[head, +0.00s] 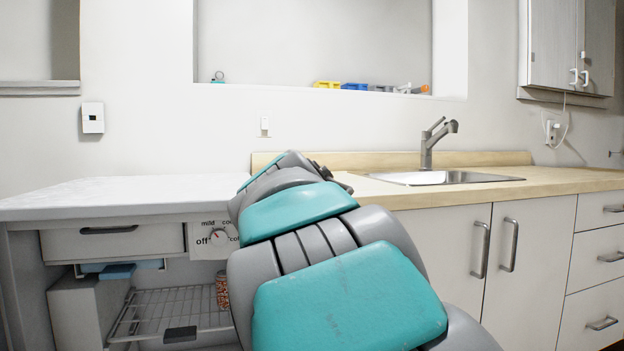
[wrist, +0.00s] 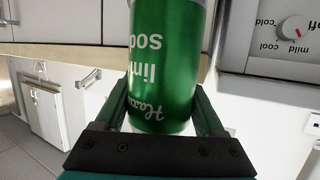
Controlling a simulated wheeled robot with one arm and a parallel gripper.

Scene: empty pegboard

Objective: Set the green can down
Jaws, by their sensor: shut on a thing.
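The green can (wrist: 165,60) fills the middle of the wrist view, with white lettering that reads upside down there. My gripper (wrist: 163,100) is shut on it, one finger on each side of the can. The wrist view does not show clearly whether the can touches any surface. In the head view my own arm hides the can and the gripper's fingers.
A wooden counter (head: 400,190) with a sink (head: 440,178) and faucet (head: 430,145) lies to the right. A white worktop (head: 130,192) lies left, above an open fridge compartment with a wire rack (head: 170,308). Both tops look largely clear where visible.

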